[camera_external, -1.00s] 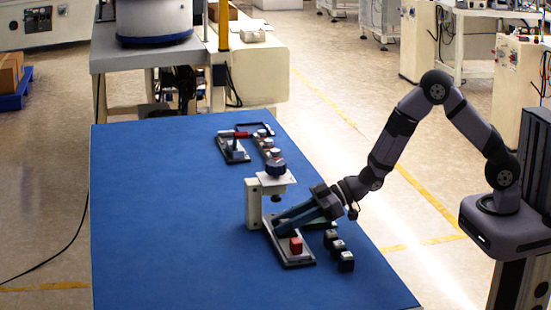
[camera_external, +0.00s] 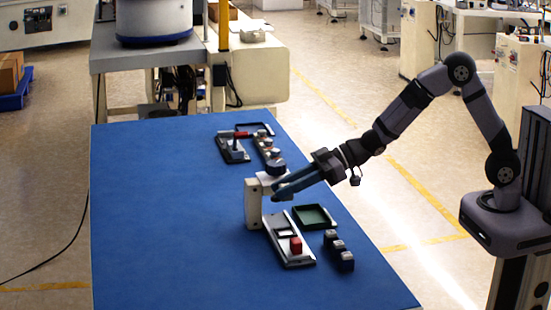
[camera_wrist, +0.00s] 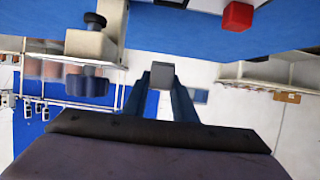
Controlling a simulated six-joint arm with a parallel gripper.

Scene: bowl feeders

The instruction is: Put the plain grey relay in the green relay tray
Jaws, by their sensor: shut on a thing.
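My gripper (camera_external: 278,194) is raised above the table beside the white clamp stand, its fingers slanting down to the left. In the wrist view my gripper (camera_wrist: 160,88) is shut on the plain grey relay (camera_wrist: 162,73), a small grey block between the fingertips. The relay is hard to make out in the external view. The green relay tray (camera_external: 314,216) lies on the blue table, right of and below the fingertips. It looks empty, and the gripper is apart from it.
A white clamp stand (camera_external: 253,204) with a dark knob (camera_wrist: 90,86) is close to my fingers. A long grey fixture (camera_external: 280,236) carries a red block (camera_external: 295,244). More fixtures (camera_external: 232,150) sit at the back. The table's left side is clear.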

